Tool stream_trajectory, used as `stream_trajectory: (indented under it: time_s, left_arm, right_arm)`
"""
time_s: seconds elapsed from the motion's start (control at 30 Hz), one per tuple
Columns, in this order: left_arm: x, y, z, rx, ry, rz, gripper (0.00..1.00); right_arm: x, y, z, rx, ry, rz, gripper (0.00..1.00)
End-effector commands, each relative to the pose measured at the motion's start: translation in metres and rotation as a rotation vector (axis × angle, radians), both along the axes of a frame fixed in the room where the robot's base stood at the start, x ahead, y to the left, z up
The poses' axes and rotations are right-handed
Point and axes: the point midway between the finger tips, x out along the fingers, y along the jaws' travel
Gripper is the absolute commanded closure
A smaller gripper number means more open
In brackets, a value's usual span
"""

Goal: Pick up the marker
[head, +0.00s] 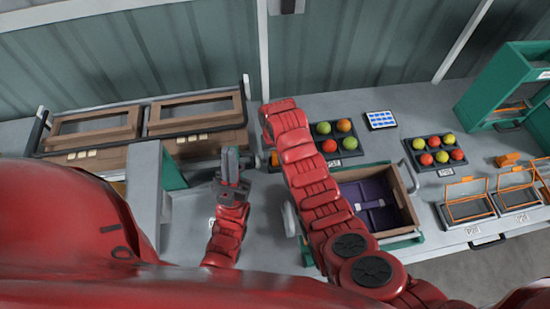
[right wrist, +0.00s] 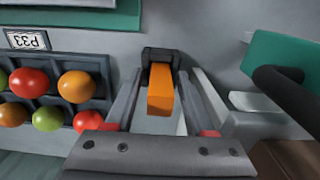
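In the right wrist view an orange block-like piece (right wrist: 160,92) with a dark holder or cap (right wrist: 160,56) at its far end lies between my right fingers; it may be the marker, but I cannot tell for sure. My right gripper (right wrist: 162,82) is open around it, with gaps on both sides. In the head view my right arm hides its own gripper; a small bit of orange (head: 267,158) shows beside the arm. My left gripper (head: 231,160) is above the grey bench, away from the trays; its finger opening is unclear.
Tomato trays (right wrist: 66,106) lie left of my right gripper, a green part (right wrist: 280,62) and a dark bar to its right. The head view also shows a crate with purple lining (head: 407,205), a tablet (head: 381,120), wooden boxes (head: 197,142) and a second tomato tray (head: 411,145).

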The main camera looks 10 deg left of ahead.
Motion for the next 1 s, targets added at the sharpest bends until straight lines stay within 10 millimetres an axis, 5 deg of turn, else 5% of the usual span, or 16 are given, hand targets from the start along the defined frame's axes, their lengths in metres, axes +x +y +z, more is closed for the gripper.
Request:
stream_trajectory:
  time_s: [0.03,0.27,1.0]
  left_arm:
    - [0.0,0.0,0.0,0.0,0.0,0.0,1.0]
    - [0.0,0.0,0.0,0.0,0.0,0.0,1.0]
    - [0.0,0.0,-0.005,0.0,0.0,0.0,1.0]
  right_arm:
    - [0.0,0.0,0.0,0.0,0.0,0.0,0.57]
    - [0.0,0.0,0.0,0.0,0.0,0.0,0.99]
    - [0.009,0.001,0.015,0.0,0.0,-0.001,1.0]
